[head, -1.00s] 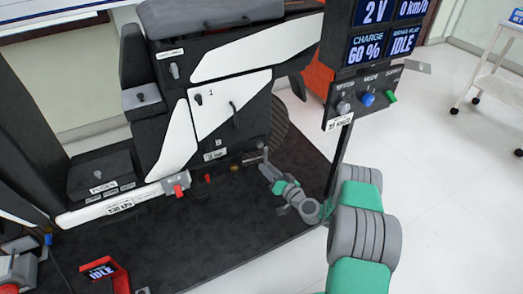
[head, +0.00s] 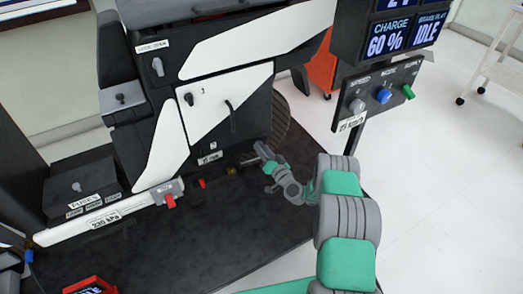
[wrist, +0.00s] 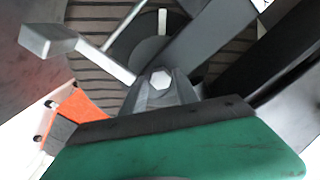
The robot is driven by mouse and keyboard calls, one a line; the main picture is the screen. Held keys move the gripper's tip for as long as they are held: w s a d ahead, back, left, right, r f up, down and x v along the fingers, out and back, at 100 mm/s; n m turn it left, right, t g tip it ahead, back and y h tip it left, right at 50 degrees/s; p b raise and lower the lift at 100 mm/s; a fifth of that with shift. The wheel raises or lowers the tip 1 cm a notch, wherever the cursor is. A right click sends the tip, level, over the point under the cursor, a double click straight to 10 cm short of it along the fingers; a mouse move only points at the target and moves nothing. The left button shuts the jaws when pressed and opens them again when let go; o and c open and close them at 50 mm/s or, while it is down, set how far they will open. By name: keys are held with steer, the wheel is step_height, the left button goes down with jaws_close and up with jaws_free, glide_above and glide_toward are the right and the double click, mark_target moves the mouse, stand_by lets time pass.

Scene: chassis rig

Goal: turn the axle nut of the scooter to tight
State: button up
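The scooter (head: 228,108), a black body with white panels, stands on a dark mat. Its ribbed rear wheel (head: 281,118) is partly hidden behind the body and also fills the back of the wrist view (wrist: 88,75). A pale hexagonal face (wrist: 160,80), which looks like the axle nut, shows low in the middle of the wrist view. I cannot make out the nut in the head view. My gripper (head: 260,150) is at the wheel's lower left. Contact with the nut cannot be judged.
A control panel (head: 378,96) with several knobs stands on a post right of the scooter, close to my arm. An orange object (head: 321,62) is behind. Black mat (head: 240,205) lies in front. White floor (head: 440,200) is clear on the right.

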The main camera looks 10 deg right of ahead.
steer(key=shift+w+a, duration=0.1)
steer(key=shift+w, duration=0.3)
steer(key=shift+c, duration=0.3)
jaws_close()
